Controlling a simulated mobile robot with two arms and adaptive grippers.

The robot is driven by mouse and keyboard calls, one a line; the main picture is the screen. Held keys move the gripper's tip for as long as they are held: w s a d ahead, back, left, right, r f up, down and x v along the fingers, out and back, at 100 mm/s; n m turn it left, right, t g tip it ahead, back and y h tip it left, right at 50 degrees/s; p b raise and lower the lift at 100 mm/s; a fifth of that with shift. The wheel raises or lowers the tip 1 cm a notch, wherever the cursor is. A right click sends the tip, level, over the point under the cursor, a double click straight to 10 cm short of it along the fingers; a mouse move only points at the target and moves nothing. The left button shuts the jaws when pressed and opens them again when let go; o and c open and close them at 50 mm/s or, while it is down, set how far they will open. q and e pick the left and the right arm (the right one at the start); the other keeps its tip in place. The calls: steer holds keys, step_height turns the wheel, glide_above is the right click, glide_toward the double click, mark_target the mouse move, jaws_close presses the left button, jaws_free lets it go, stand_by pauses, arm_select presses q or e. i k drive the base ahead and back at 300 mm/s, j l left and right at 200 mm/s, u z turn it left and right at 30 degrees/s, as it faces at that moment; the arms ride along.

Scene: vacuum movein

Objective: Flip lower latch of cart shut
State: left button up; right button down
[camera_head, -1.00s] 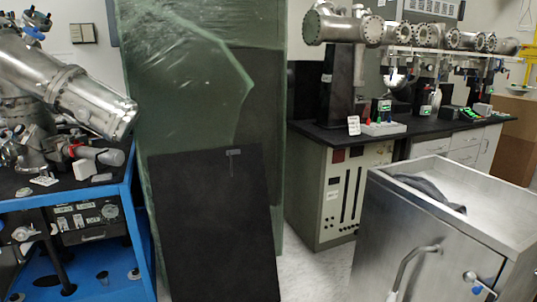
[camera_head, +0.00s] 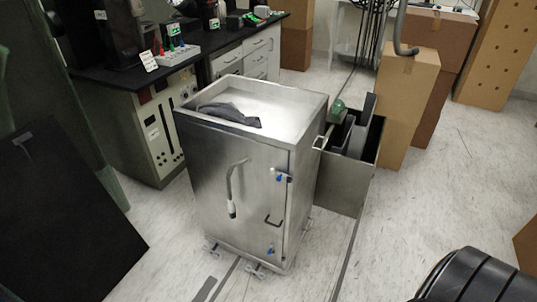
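The cart (camera_head: 215,215) is a metal cabinet on casters in the middle of the head view, with its front door facing me. The upper latch (camera_head: 282,177) and the lower latch (camera_head: 270,250), both with blue parts, sit near the door's right edge. The lower latch is close to the bottom of the door. It is too small to tell how it is turned. A long curved handle (camera_head: 234,185) hangs on the door, and a small dark handle (camera_head: 272,221) sits above the lower latch. The door looks closed. Neither gripper is in view.
A metal bin (camera_head: 342,185) stands against the cart's right side, with cardboard boxes (camera_head: 407,95) behind it. A black-topped bench (camera_head: 130,85) is behind left. A dark panel (camera_head: 60,220) leans at the left.

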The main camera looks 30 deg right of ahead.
mark_target(270, 251)
steer(key=z, duration=1.1)
steer(key=i+j, duration=0.1)
steer(key=j, duration=1.4)
steer(key=i+j+u, duration=0.1)
steer(key=j, duration=0.65)
